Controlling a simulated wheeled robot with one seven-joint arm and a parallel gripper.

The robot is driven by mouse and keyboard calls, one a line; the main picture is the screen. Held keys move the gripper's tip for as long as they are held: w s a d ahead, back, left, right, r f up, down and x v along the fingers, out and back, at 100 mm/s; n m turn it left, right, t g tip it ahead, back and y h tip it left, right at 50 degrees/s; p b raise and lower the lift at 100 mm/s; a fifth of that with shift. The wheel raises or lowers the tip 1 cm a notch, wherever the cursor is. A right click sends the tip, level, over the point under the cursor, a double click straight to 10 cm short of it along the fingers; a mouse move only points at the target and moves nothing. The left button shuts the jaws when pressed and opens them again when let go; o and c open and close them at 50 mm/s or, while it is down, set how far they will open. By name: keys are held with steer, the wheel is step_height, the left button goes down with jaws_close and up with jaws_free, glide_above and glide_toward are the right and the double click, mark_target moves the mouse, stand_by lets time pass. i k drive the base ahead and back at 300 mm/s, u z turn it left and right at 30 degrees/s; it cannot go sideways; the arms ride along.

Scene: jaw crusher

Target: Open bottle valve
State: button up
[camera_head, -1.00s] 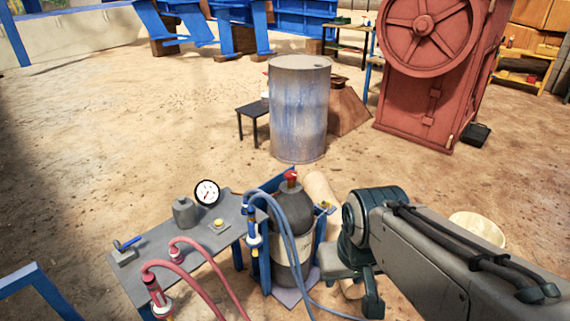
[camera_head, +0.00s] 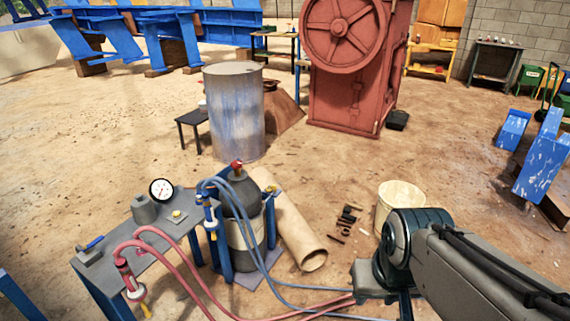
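A dark grey gas bottle (camera_head: 243,232) with a pale band stands upright in a blue frame beside a grey bench. Its red valve (camera_head: 237,163) sits on top. My arm comes in from the lower right. Its end, at the bottom edge right of the bottle and apart from it, shows only in part, and I cannot make out the gripper's fingers. Nothing of mine touches the valve.
The grey bench (camera_head: 150,230) holds a round gauge (camera_head: 161,189). Blue and red hoses run from the bench and bottle along the floor. A metal drum (camera_head: 235,115) stands behind.

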mark_target(236, 164)
steer(key=u, duration=0.7)
steer(key=k, duration=0.15)
steer(key=z, duration=1.35)
steer(key=i, duration=1.5)
steer(key=u, duration=0.9)
steer(key=i, duration=0.85)
steer(key=u, duration=1.4)
steer(key=i, duration=0.4)
steer(key=u, duration=0.35)
